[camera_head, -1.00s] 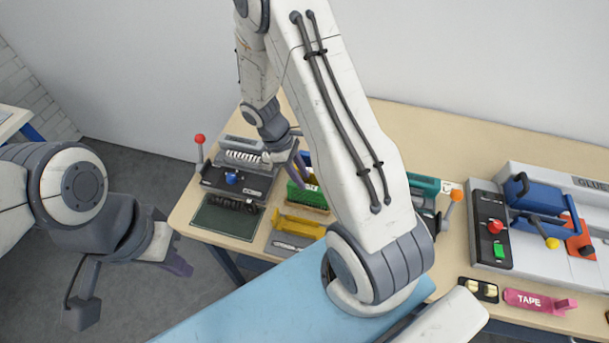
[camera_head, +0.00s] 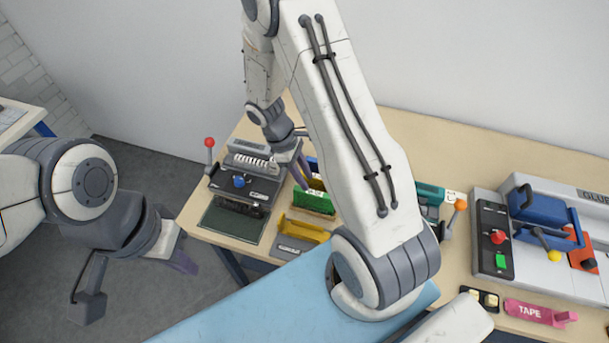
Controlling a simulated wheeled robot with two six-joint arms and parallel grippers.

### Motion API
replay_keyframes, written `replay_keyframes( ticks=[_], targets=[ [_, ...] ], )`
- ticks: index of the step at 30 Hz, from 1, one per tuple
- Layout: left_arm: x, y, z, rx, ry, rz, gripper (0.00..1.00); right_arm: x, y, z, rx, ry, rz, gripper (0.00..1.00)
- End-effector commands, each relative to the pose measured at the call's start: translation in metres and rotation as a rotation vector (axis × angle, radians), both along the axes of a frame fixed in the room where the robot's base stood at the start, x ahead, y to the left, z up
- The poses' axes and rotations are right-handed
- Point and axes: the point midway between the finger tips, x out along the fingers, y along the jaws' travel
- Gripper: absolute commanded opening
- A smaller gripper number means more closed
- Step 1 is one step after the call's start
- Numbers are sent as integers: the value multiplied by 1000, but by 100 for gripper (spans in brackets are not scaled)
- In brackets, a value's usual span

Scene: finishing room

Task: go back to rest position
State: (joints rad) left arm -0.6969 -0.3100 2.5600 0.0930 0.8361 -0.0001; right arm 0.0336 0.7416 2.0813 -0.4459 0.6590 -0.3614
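My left gripper (camera_head: 183,262) is at the left, past the table's left end and over the grey floor. Its fingers point right and down, and I cannot see a gap between them. My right gripper (camera_head: 300,167) hangs over the back left of the wooden table, beside the black binding machine and just above the green box. Its purple fingers point down, partly overlapping each other. I see nothing clearly held in either gripper. My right arm hides the middle of the table.
The table (camera_head: 432,133) holds a binding machine (camera_head: 246,184) with a red-knobbed lever, a green box (camera_head: 315,203), a yellow holder (camera_head: 304,230), a glue machine (camera_head: 545,215) and a pink tape dispenser (camera_head: 535,313). The floor (camera_head: 150,178) at left is clear.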

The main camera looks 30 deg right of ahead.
Motion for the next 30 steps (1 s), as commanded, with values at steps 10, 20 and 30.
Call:
replay_keyframes(
  ticks=[10,20,30],
  targets=[
    [0,0,0,0,0,0,0,0,2,1,0,-3,0,35],
    [0,0,-25,0,0,0,0,-17,95,70,42,-169,-30,35],
    [0,0,-52,0,0,1,0,-122,191,130,242,-298,-85,35]
  ],
)
